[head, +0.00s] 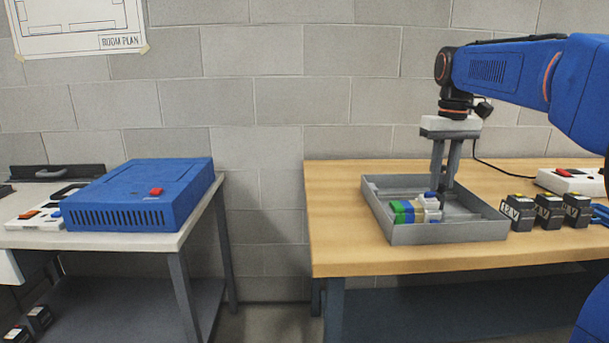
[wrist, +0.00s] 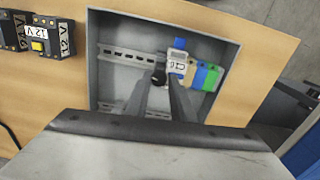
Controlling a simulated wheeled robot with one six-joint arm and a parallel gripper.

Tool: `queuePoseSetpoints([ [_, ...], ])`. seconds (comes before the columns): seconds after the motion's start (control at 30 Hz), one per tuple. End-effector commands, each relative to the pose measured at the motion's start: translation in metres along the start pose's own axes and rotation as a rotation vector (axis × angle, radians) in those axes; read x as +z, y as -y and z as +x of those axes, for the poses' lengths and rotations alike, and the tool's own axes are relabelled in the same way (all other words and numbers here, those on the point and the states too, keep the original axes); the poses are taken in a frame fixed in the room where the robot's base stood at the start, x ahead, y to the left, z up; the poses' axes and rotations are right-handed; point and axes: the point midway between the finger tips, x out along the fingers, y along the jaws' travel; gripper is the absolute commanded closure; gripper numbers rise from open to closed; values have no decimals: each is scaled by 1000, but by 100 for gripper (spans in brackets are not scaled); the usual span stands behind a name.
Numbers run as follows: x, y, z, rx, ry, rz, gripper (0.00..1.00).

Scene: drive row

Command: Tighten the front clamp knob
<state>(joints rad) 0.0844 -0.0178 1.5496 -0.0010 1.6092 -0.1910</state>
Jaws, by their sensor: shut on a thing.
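The clamp knob shows as a small dark round cap (wrist: 158,76) at my fingertips in the wrist view, beside a white labelled module (wrist: 177,64) on a slotted metal rail (wrist: 125,54). My gripper (head: 443,190) points down into a shallow grey box (head: 470,233) on the wooden table. In the wrist view its two fingers (wrist: 164,82) come together at the knob and are shut on it. The fingers hide part of the knob and rail. Whether this is the front knob, and how tight it sits, I cannot tell.
Green, blue and tan blocks (wrist: 206,76) sit right of the module. Several black 12 V units (head: 549,211) stand right of the box near a white device with a red switch (head: 572,181). A blue case (head: 140,194) is on the left table, across a gap.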

Motion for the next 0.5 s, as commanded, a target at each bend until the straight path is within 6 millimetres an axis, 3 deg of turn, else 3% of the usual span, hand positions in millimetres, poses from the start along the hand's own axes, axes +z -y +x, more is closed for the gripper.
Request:
queuePoseSetpoints([
  [0.07, 0, 2, 0, -5, 2, 75, 90],
  [0.1, 0, 2, 0, -5, 2, 103, 75],
  [0.27, 0, 2, 0, -4, 1, 97, 37],
  [0.5, 0, 1, 0, -2, 1, 97, 34],
])
